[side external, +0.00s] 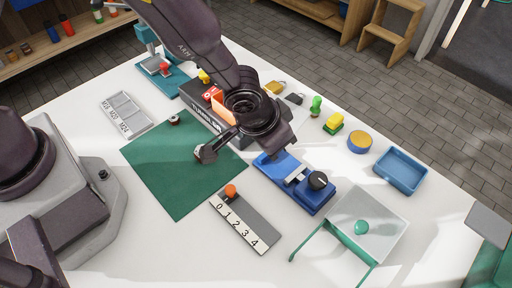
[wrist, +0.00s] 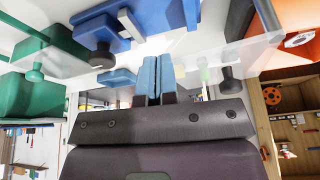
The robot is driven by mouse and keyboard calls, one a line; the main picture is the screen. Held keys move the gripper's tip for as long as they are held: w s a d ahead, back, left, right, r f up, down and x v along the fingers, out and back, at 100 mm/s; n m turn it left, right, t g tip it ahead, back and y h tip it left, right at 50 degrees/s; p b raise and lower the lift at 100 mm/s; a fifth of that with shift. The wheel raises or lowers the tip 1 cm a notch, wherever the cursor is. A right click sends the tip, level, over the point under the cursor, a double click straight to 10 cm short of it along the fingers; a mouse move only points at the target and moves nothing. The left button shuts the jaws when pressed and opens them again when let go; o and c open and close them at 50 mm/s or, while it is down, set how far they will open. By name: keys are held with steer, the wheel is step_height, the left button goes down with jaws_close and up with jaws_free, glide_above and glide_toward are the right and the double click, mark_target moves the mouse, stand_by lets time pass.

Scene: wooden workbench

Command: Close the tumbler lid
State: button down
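A dark box marked TUMBLER (side external: 203,113) stands behind the green mat, partly hidden by my arm. Orange shows inside or on it, and an orange part (wrist: 240,18) shows at the upper right in the wrist view. A clear panel (wrist: 262,50) with a black knob (wrist: 230,84), apparently its raised lid, is right of my gripper. In the side view my arm hides the fingertips.
A blue device with a black dial (side external: 318,180) stands right of my arm. A teal frame with a clear panel and green knob (side external: 362,227) is at the front right. A blue tray (side external: 401,170), a numbered slider (side external: 240,222) and the green mat (side external: 180,185) lie around.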

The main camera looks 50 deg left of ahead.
steer(key=shift+w, duration=0.85)
steer(key=shift+w+a, duration=0.2)
steer(key=shift+w, duration=0.4)
steer(key=shift+w+a, duration=0.15)
steer(key=shift+w, duration=0.4)
steer(key=shift+w+a, duration=0.3)
steer(key=shift+w, duration=0.25)
steer(key=shift+w+a, duration=0.25)
steer(key=shift+w, duration=0.25)
steer(key=shift+w+a, duration=0.55)
steer(key=shift+w, duration=0.05)
steer(key=w+a+n, duration=0.1)
steer(key=a+n+y, duration=0.1)
steer(key=n, duration=0.1)
steer(key=shift+w, duration=0.35)
steer(key=shift+w+a+n+y, duration=0.25)
steer(key=shift+a+n+y, duration=0.05)
steer(key=shift+a+n, duration=0.4)
steer(key=shift+w+a+n+y, duration=0.2)
steer(key=shift+a+n+y, duration=0.1)
steer(key=shift+a+n, duration=0.4)
steer(key=shift+d, duration=0.1)
steer(key=shift+d, duration=0.15)
